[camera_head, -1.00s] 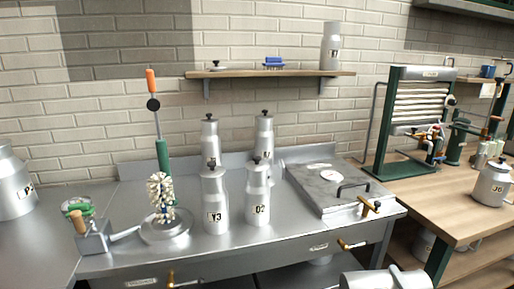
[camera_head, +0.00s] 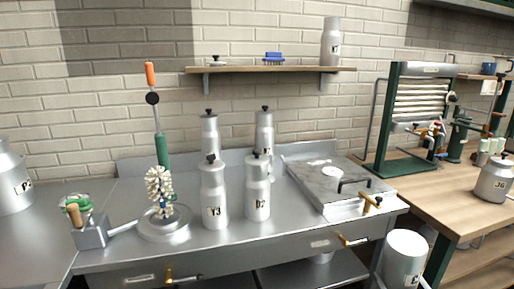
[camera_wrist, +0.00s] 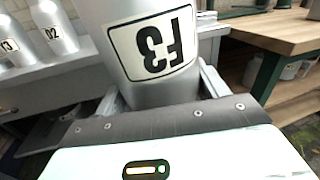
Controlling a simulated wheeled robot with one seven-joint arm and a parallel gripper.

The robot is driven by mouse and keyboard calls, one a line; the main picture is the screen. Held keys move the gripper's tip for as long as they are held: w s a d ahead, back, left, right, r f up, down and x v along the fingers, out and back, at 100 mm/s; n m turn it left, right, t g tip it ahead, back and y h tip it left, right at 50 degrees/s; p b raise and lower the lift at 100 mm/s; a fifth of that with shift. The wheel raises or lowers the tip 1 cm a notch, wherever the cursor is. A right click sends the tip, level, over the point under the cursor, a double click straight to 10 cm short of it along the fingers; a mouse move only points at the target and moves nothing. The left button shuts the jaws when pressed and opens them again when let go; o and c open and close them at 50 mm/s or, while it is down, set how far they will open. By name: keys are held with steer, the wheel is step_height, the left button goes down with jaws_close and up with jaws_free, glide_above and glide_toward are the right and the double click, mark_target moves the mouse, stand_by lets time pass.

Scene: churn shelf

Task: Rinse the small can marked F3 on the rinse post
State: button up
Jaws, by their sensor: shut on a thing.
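The small can marked F3 (camera_wrist: 155,45) fills the upper middle of the wrist view, its label upside down there. My gripper (camera_wrist: 160,92) is shut on this can, one finger on each side of its body. Its far end is cut off by the frame edge. In the head view, a tall upright fixture (camera_head: 160,140) with an orange tip, a green sleeve and a bristly brush stands at the left of the metal counter, by a round metal base (camera_head: 165,226). I cannot tell for sure that it is the rinse post.
Cans Y3 (camera_head: 214,190) and D2 (camera_head: 258,195) stand right of the round base, with two more behind. A lidded metal box (camera_head: 330,180) is further right. A pale cylinder (camera_head: 405,255) shows low before the wooden table (camera_head: 450,208); I cannot identify it surely.

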steer(key=shift+s+a+f+m, duration=0.2)
steer(key=shift+a+f+m, duration=0.15)
steer(key=shift+m, duration=0.35)
steer(key=n, duration=0.5)
steer(key=shift+a+r, duration=0.1)
steer(key=shift+a, duration=0.05)
steer(key=n, duration=0.6)
steer(key=n+p, duration=0.2)
steer(key=n, duration=0.3)
steer(key=shift+r, duration=0.2)
steer(key=n+p, duration=0.2)
steer(key=n, duration=0.3)
steer(key=shift+f+n, duration=0.1)
steer(key=shift+n, duration=0.2)
steer(key=shift+f+n, duration=0.1)
steer(key=shift+n, duration=0.3)
steer(key=f, duration=0.4)
steer(key=shift+d, duration=0.25)
